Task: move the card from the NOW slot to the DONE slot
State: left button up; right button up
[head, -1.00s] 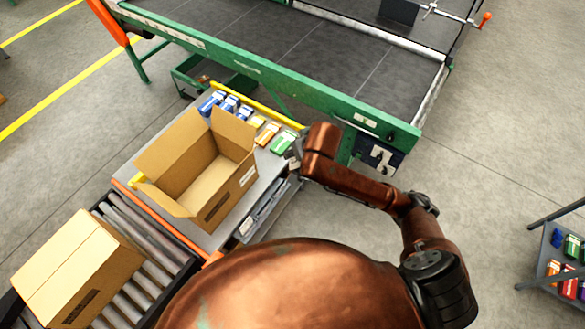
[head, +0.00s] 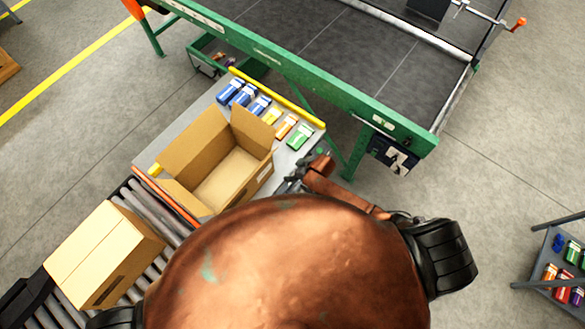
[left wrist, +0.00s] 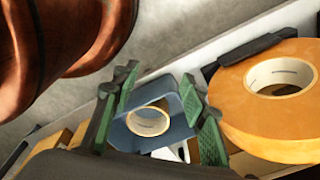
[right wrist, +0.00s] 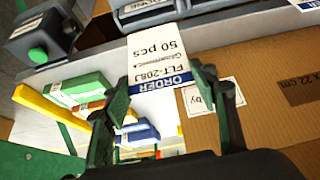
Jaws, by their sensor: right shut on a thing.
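My right gripper (right wrist: 160,88) is shut on a white card (right wrist: 158,62) with a blue ORDER band, reading FLT-208J and 50 pcs. The card's far end meets a grey holder (right wrist: 195,12) at the top of the right wrist view; I cannot tell whether it sits in a slot. In the head view my right gripper (head: 298,178) is beside the table's right edge, and the card is hidden. My left gripper (left wrist: 160,90) is open, its fingers either side of a blue square thing with a roll (left wrist: 150,120).
An open carton (head: 215,165) stands on the grey table (head: 150,150), close to my right gripper. Coloured packs (head: 258,106) line the back. A grey box with a green button (right wrist: 40,45) is beside the holder. An orange tape roll (left wrist: 250,115) lies right of my left gripper.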

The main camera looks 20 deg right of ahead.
pick_arm(q)
jog(key=f+b, duration=0.4)
jog(key=shift+w+f, duration=0.2)
jog(key=shift+f, duration=0.05)
pick_arm(e)
notch_tip(320, 180, down, 6)
dwell(0.3)
jog(key=o, duration=0.8)
pick_arm(q)
jog(key=shift+a, duration=0.15)
pick_arm(e)
jog(key=shift+d, duration=0.1)
jog(key=v, duration=1.2)
pick_arm(q)
jog(key=shift+d, duration=0.2)
pick_arm(e)
jog(key=shift+f, duration=0.1)
